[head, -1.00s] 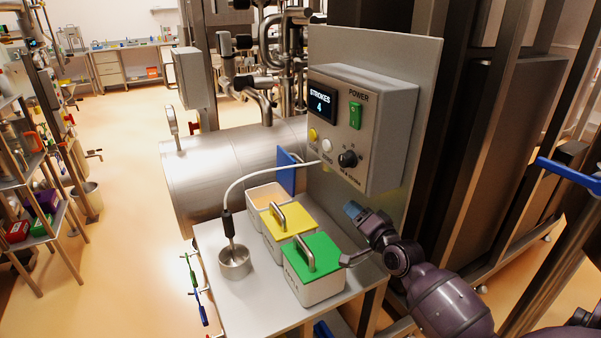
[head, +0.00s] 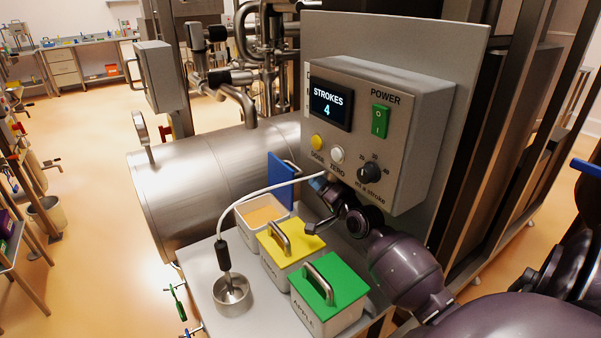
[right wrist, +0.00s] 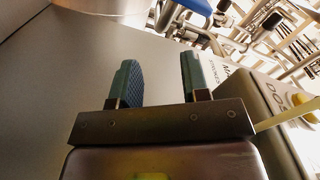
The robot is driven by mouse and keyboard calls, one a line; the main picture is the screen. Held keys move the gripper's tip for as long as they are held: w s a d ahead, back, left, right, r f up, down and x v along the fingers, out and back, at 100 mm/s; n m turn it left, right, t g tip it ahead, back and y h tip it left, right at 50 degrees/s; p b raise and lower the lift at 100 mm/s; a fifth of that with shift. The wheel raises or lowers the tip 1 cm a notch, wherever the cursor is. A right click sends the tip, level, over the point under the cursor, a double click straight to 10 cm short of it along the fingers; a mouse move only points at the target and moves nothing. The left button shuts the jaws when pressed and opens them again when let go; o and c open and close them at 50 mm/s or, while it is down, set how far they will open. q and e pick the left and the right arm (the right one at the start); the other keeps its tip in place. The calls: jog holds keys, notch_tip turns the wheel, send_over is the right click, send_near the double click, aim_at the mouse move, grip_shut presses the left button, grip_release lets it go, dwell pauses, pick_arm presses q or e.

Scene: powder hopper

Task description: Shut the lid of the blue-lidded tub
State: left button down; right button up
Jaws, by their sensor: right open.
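The blue-lidded tub (head: 244,232) is a white box at the back of the row on the bench, with tan powder inside. Its blue lid (head: 281,182) stands upright on its hinge side, open, with a metal handle on its far face. My right gripper (head: 317,184) is to the right of the lid, just below the control box, apart from the lid. In the right wrist view its two dark teal fingers (right wrist: 160,78) are apart with nothing between them. A blue piece at the top of that view, apparently the lid (right wrist: 196,5), lies beyond the fingertips.
A yellow-lidded tub (head: 284,246) and a green-lidded tub (head: 330,285) stand shut in front. A metal cup (head: 232,294) with a corded probe is left of them. The cord arches over the open tub. The control box (head: 365,130) overhangs my right gripper.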

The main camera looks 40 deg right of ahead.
aim_at(302, 171)
jog(key=w, duration=0.5)
jog(key=w+d, duration=0.1)
jog(key=w, duration=0.2)
jog(key=shift+w+b, duration=0.25)
jog(key=shift+b, duration=0.1)
grip_shut()
